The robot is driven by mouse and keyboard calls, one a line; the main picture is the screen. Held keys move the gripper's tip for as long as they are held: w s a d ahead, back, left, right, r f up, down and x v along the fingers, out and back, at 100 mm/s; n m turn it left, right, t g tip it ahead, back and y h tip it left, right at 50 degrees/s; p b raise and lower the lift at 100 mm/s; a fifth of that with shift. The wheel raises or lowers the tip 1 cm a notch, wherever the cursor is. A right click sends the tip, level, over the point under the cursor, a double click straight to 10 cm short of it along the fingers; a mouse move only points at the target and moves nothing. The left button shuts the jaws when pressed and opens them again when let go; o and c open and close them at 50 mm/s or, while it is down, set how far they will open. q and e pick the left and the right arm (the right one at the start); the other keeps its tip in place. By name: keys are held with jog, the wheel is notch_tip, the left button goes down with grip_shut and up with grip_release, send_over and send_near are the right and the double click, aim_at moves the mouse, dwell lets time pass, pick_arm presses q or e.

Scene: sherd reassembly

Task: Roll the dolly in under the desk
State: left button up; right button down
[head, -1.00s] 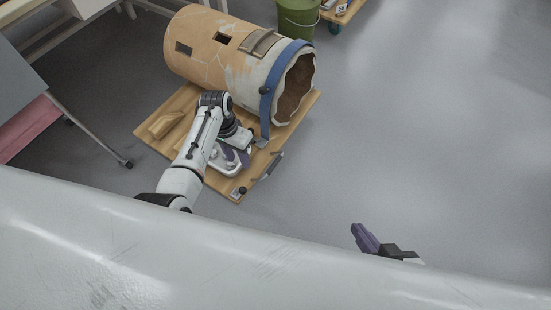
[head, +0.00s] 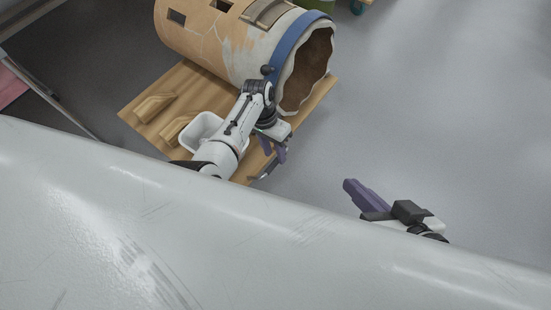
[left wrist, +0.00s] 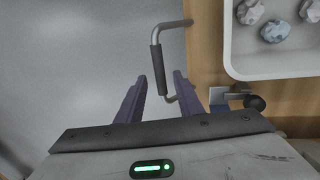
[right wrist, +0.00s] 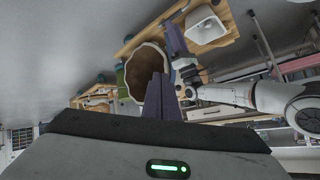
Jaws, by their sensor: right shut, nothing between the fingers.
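The dolly (head: 190,88) is a wooden board carrying a large clay cylinder (head: 215,45) lying on its side, with a blue strap near its open, jagged end. A white tray (head: 203,124) sits on the board, partly behind my left arm; sherds lie in it in the left wrist view. A bar handle with a dark grip (left wrist: 161,68) stands out from the board's edge. My left gripper (head: 277,150) is open at this handle; the grip lies ahead of and between its purple fingers, with no clamping visible. My right gripper (head: 352,188) is shut, empty and away from the dolly. I cannot clearly identify the desk.
Two wooden wedges (head: 155,107) stand on the board beside the cylinder. A pale frame edge (head: 22,22) and something pink (head: 10,88) are at the left. The grey floor to the right is clear.

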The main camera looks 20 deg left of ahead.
pick_arm(q)
jog(key=shift+d+f+b, duration=0.2)
jog(key=shift+f+b, duration=0.15)
jog(key=shift+f, duration=0.65)
pick_arm(e)
jog(key=shift+a+r+y, duration=0.35)
jog(key=shift+r+y, duration=0.05)
jog(key=shift+r, duration=0.25)
pick_arm(q)
grip_shut()
